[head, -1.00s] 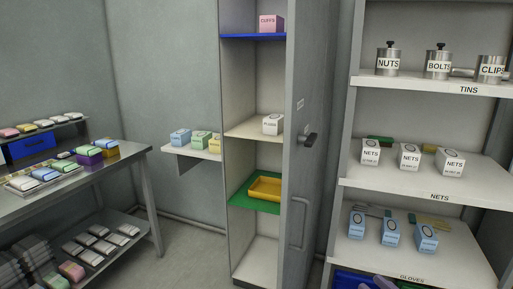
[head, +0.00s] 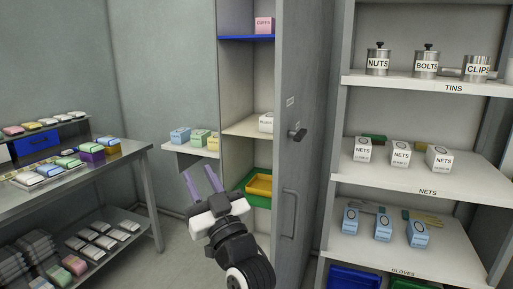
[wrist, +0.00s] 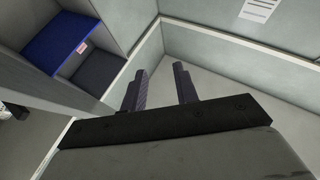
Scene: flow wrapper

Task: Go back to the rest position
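My gripper (head: 197,178) is raised in front of the tall grey locker, in the lower middle of the head view. Its two purple fingers stand apart and point up and a little left. Nothing is between them. In the wrist view my gripper (wrist: 162,80) also shows open and empty, with bare wall and floor beyond the fingers. My arm hides the lower part of the locker.
The locker door (head: 300,150) stands open right of my gripper. A yellow tray (head: 260,186) sits inside on a green shelf. A shelf rack (head: 430,187) with tins and boxes is at right. A steel table (head: 100,168) with small packs is at left.

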